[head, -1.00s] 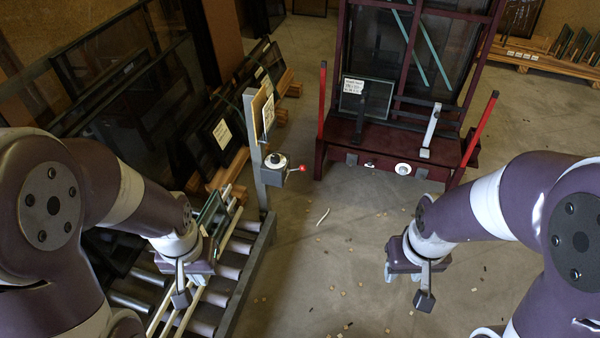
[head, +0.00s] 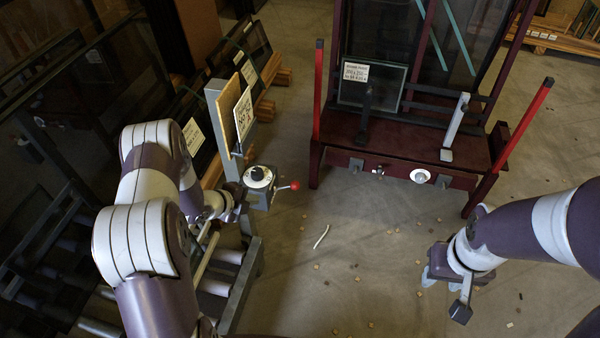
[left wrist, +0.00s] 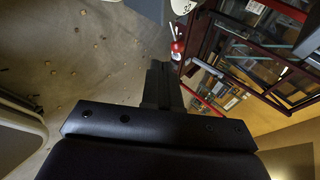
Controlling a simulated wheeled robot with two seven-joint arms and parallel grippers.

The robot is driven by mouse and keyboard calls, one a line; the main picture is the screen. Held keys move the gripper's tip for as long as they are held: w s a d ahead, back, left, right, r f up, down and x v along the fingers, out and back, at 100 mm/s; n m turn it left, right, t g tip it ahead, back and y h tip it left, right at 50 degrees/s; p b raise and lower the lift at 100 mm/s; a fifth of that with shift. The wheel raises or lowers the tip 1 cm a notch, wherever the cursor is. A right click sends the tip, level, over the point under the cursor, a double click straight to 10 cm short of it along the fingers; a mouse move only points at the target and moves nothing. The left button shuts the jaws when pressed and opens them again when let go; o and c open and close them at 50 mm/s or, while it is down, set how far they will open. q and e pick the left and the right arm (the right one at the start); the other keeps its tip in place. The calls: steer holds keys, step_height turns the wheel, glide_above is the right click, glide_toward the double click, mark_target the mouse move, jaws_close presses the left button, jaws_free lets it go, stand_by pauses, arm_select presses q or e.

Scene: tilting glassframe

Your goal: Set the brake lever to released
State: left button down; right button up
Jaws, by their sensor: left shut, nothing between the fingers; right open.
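A short lever with a red knob (head: 294,185) sticks out to the right of a grey box with a round white dial (head: 258,177), on a post at the left. I see no label telling whether it is the brake lever. In the left wrist view the red knob (left wrist: 176,47) is just beyond my left fingertips. My left gripper (head: 238,204) is beside the box's left side, partly hidden by my arm; its shut, empty fingers show in the left wrist view (left wrist: 157,80). My right gripper (head: 448,278) is open and empty over the floor at the right.
A dark red frame (head: 420,150) with glass panes, a pale upright lever (head: 456,122) and red side bars stands ahead. A roller conveyor (head: 240,270) lies under my left arm. The middle floor is clear apart from small scraps.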

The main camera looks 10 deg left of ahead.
arm_select(q)
steer(key=shift+d+r+m+t+h, duration=0.3)
steer(key=shift+d+r+m, duration=0.35)
steer(key=shift+m, duration=0.45)
arm_select(e)
steer(key=shift+s+r, duration=0.1)
steer(key=shift+s, duration=0.15)
arm_select(q)
steer(key=shift+w+a, duration=0.1)
steer(key=b, duration=0.4)
glide_toward(291, 187)
steer(key=x, duration=0.6)
steer(key=shift+w+f, duration=0.2)
steer(key=shift+f, duration=0.05)
arm_select(e)
steer(key=shift+f, duration=1.85)
arm_select(q)
steer(key=shift+f, duration=0.1)
arm_select(e)
steer(key=shift+f, duration=0.2)
arm_select(q)
steer(key=shift+d+f, duration=0.1)
steer(key=shift+d, duration=0.25)
arm_select(e)
steer(key=shift+f, duration=0.2)
